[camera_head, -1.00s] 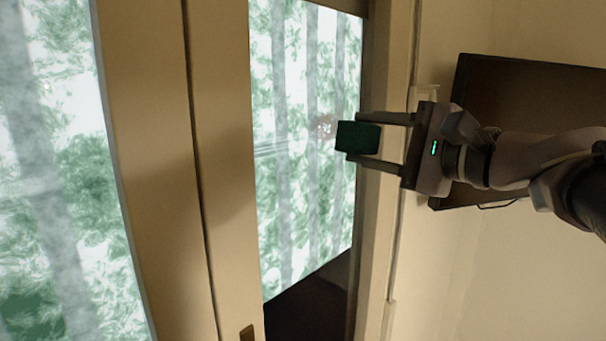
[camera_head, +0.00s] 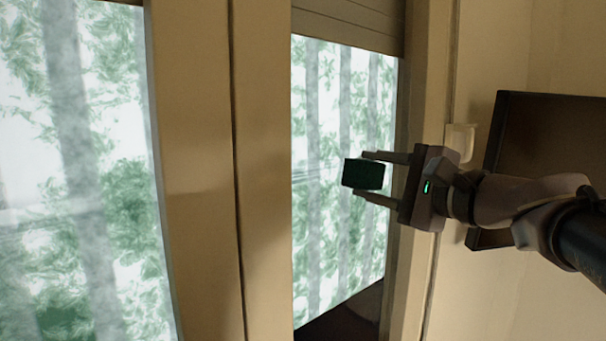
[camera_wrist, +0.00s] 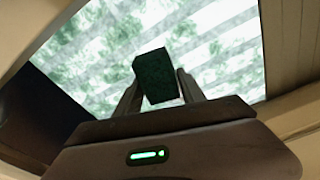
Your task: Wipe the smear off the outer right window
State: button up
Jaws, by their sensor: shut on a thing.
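My gripper (camera_head: 364,173) is shut on a dark green block (camera_head: 357,174), which looks like a sponge. The block is in front of the right window pane (camera_head: 313,120), toward its right side; I cannot tell whether it touches the glass. In the wrist view the block (camera_wrist: 155,75) stands between the fingers (camera_wrist: 158,88) with the bright pane (camera_wrist: 95,45) behind it. No smear shows on the visible glass now; the part behind the block and fingers is hidden.
A wide beige frame post (camera_head: 207,180) separates this pane from a left pane (camera_head: 75,170). A lowered blind (camera_head: 350,22) covers the top of the right opening. A dark flat panel (camera_head: 545,140) is on the wall at right, near my arm.

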jog(key=shift+x, duration=1)
grip_shut()
